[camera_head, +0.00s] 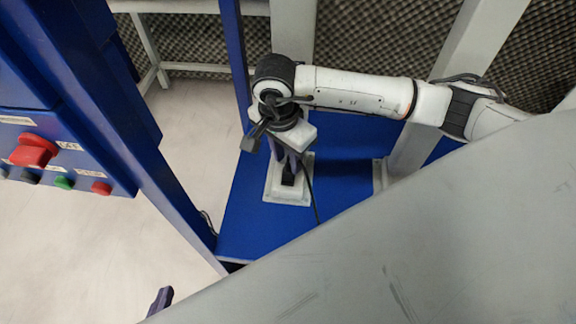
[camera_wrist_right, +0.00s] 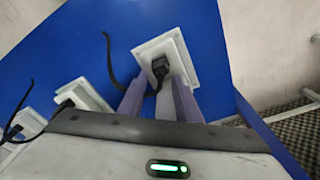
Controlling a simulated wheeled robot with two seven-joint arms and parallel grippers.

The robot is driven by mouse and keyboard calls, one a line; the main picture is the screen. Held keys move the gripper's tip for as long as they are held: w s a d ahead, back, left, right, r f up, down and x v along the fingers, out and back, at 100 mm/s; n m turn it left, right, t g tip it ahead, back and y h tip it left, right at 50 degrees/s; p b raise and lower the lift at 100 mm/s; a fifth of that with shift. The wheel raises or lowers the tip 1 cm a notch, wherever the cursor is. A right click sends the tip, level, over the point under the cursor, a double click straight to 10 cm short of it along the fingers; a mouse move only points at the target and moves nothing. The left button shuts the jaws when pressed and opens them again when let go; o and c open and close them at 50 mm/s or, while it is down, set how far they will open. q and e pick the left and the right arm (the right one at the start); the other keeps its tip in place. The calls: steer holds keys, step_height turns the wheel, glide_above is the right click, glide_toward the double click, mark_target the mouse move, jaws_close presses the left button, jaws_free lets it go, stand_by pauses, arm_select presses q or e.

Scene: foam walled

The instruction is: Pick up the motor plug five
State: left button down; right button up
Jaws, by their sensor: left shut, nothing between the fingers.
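A black plug (camera_wrist_right: 159,67) sits in a white square socket plate (camera_wrist_right: 182,50) on a blue panel; its cable bends down between my fingers. No number is readable on it. My right gripper (camera_wrist_right: 158,85) is open, its two purple fingers apart on either side of the line to this plug, with their tips close to it. I cannot tell whether they touch it. In the head view my right gripper (camera_head: 287,160) points down at the white plate (camera_head: 291,197) with its black plug (camera_head: 288,180). My left gripper (camera_head: 160,299) shows only as a dark tip at the bottom left, shut and empty.
More white plates with black plugs and loose cables (camera_wrist_right: 82,95) stand left in the wrist view. A blue post (camera_head: 238,70) and grey beams (camera_head: 292,30) rise near my right arm. A blue control box with red and green buttons (camera_head: 33,150) is at left.

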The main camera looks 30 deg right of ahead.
steer(key=shift+d+f, duration=0.15)
steer(key=shift+f, duration=0.7)
steer(key=shift+r, duration=0.1)
steer(key=shift+c, duration=0.3)
jaws_close()
